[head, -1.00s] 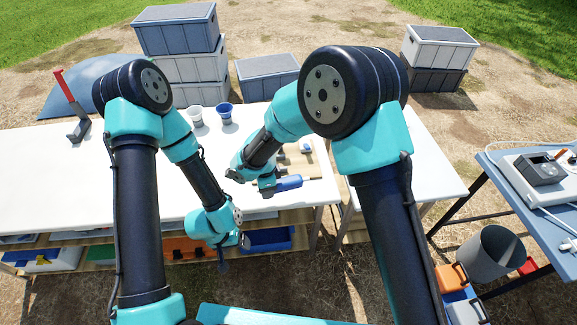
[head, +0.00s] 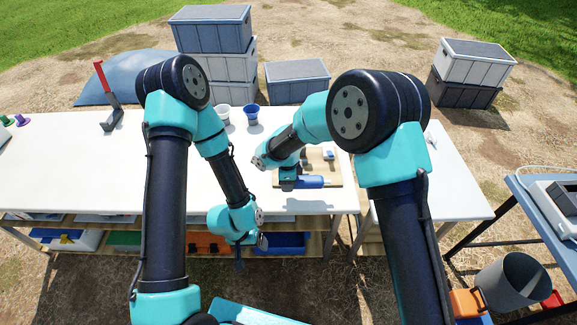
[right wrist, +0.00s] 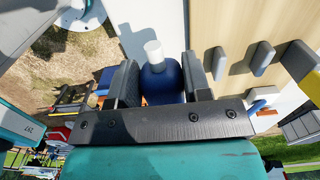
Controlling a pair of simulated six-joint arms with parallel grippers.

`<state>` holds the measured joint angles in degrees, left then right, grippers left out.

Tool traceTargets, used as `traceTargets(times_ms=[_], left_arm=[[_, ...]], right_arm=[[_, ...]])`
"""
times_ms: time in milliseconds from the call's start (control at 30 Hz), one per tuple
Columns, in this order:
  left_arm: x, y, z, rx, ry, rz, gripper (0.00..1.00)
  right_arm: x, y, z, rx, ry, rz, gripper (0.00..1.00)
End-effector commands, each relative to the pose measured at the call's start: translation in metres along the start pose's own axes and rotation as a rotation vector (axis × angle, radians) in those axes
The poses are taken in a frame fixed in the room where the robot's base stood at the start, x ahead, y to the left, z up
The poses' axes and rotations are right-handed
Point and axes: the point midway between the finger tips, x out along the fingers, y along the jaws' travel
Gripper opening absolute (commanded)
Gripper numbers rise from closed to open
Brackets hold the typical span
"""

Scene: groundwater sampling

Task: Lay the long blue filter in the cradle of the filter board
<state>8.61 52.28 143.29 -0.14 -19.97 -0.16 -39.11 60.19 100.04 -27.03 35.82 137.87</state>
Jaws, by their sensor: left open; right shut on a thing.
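The long blue filter (head: 311,182) is held in my right gripper (head: 288,184), at the near edge of the filter board. In the right wrist view the filter (right wrist: 160,82), with its white end piece, sits between the two dark fingers. The filter board (head: 334,172) is a light wooden panel with small grey posts; it also shows in the right wrist view (right wrist: 225,25), beside the gripper. Grey posts (right wrist: 262,58) stand on it. I cannot tell whether the filter touches the board or its cradle. My left gripper (head: 241,250) is open and empty, in front of the table's near edge.
The white table (head: 90,160) is mostly clear left of the board. A white cup (head: 222,114) and a blue cup (head: 252,114) stand behind it. A red-handled tool (head: 107,95) is farther left. A grey bucket (head: 510,280) stands at right.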

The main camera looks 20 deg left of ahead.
Motion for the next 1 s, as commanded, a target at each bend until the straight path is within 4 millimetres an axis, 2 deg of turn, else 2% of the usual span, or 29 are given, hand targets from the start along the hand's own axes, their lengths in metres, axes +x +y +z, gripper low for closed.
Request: traceTargets(times_ms=[100,500,700,1000], left_arm=[[0.000,0.000,0.000,0.000,0.000,0.000,0.74],[0.000,0.000,0.000,0.000,0.000,0.000,0.74],[0.000,0.000,0.000,0.000,0.000,0.000,0.74],[0.000,0.000,0.000,0.000,0.000,0.000,0.74]], right_arm=[[0.003,-0.022,0.001,0.002,-0.001,-0.001,0.19],[0.008,-0.086,0.001,0.001,-0.001,-0.001,0.19],[0.009,-0.101,0.001,0.000,0.000,-0.001,0.19],[0.009,-0.101,0.001,0.000,0.000,0.000,0.19]])
